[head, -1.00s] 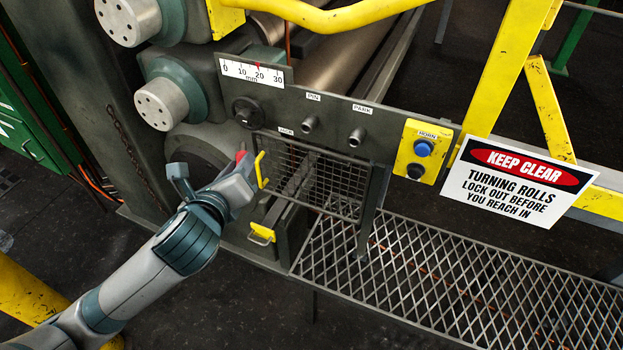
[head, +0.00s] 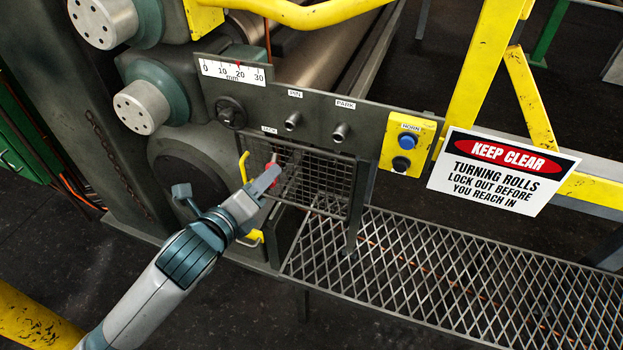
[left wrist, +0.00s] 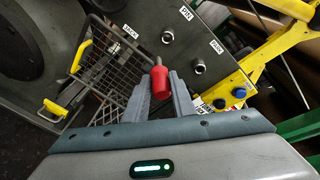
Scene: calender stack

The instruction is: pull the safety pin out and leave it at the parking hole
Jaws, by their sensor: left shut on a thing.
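My left gripper (head: 270,175) is shut on the red-handled safety pin (left wrist: 160,80). The red handle stands up between the fingertips in the left wrist view; a bit of red (head: 273,160) shows at the fingertips in the head view. The gripper is in front of the wire mesh guard, below the panel's sockets. The PIN socket (head: 292,121) and the PARK socket (head: 340,132) are short round metal bosses on the grey panel (head: 372,135); no red handle shows at either. My right gripper is not in view.
A yellow handle (head: 243,167) stands left of the gripper, by the mesh guard (head: 330,185). A yellow HORN box (head: 407,142) and a KEEP CLEAR sign (head: 500,170) are to the right. A grated platform (head: 440,265) lies below. Open space lies in front of the panel.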

